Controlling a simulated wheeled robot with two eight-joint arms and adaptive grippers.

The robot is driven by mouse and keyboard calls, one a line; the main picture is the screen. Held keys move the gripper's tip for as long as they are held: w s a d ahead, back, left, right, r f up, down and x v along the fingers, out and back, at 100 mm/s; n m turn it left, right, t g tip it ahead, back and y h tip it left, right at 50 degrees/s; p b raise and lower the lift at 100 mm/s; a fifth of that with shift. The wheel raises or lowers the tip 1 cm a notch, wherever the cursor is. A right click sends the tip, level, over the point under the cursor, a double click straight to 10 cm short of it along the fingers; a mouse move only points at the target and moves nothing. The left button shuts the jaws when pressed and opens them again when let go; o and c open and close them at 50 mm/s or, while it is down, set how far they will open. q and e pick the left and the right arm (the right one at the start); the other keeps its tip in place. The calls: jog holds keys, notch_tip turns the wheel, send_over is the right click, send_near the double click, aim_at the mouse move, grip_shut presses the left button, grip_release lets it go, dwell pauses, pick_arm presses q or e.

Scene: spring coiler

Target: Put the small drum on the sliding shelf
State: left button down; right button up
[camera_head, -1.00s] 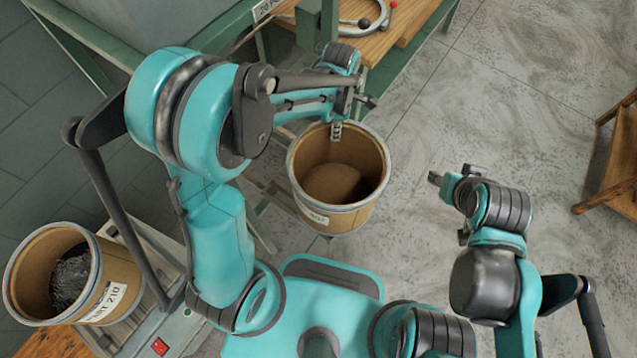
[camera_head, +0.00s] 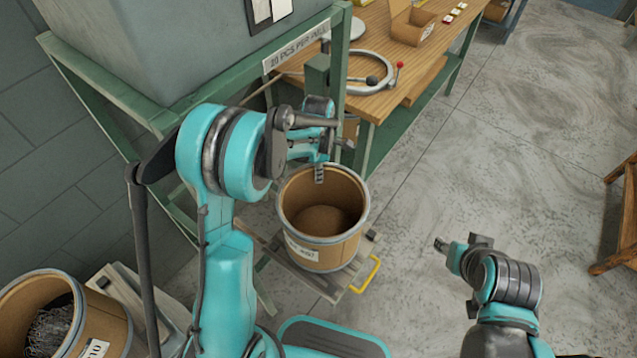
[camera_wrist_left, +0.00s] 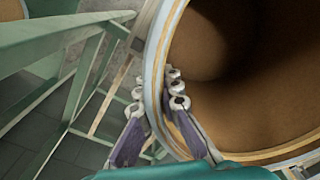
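The small drum (camera_head: 306,250) is an open brown tub with a pale metal rim and a white label, upright in the middle of the head view. The sliding shelf (camera_head: 331,288), a grey plate with a yellow handle (camera_head: 367,277), lies under it. I cannot tell whether the drum touches the shelf. My left gripper (camera_head: 320,172) is at the drum's far rim. In the left wrist view, its fingers (camera_wrist_left: 157,103) straddle the rim, one inside and one outside, close against the wall. My right gripper (camera_head: 440,244) is apart from everything; its finger opening is unclear.
A green frame (camera_head: 103,90) with a grey cabinet stands behind the drum. A wooden bench (camera_head: 385,98) with a metal ring (camera_head: 345,85) adjoins it. Another drum (camera_head: 105,325) with wire inside stands at lower left. A wooden stool (camera_head: 622,250) is far right. The floor between is clear.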

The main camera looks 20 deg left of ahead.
pick_arm(q)
jog(key=shift+f+b, duration=0.7)
jog(key=shift+f, duration=1)
jog(key=shift+f, duration=0.15)
jog(key=c, duration=1.7)
grip_release()
